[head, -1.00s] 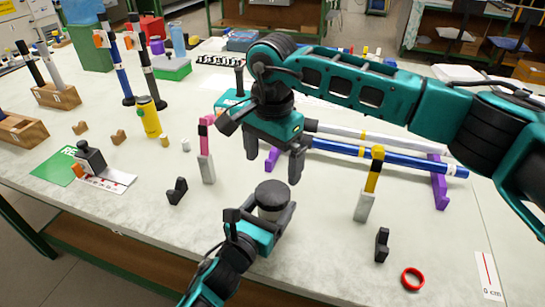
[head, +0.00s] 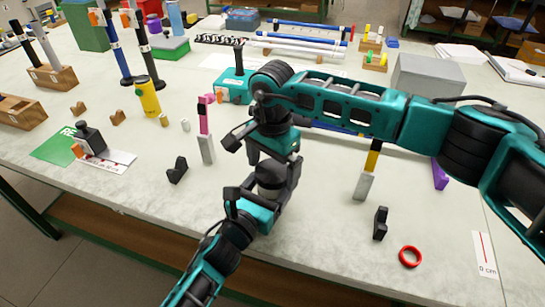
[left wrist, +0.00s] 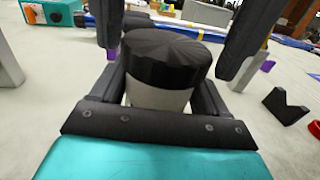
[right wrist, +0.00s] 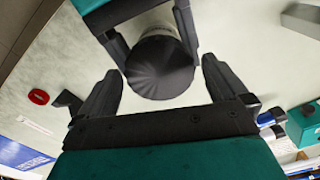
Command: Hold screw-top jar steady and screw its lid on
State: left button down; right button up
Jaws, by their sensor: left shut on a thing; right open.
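The screw-top jar (left wrist: 158,97) is a short pale grey cylinder standing upright on the bench. Its black ribbed lid (right wrist: 160,68) sits on its mouth; I cannot tell whether it is threaded. My left gripper (head: 262,203) is shut on the jar's body, one finger on each side, as the left wrist view shows. My right gripper (head: 273,172) is open above the jar, pointing down. In the right wrist view its fingers (right wrist: 162,84) stand on either side of the lid with gaps. In the head view the right gripper partly hides the lid.
A grey post with a pink top (head: 205,135) and a black V-block (head: 177,170) stand left of the jar. A grey post with a yellow top (head: 366,175), another black block (head: 381,223) and a red ring (head: 410,256) are to the right.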

jog(key=shift+c, duration=0.4)
jog(key=c, duration=1)
jog(key=m, duration=0.9)
jog(key=shift+m, duration=0.3)
jog(key=m, duration=0.3)
jog(key=shift+m, duration=0.4)
jog(key=m, duration=0.4)
jog(key=shift+m, duration=0.3)
jog(key=o, duration=1.1)
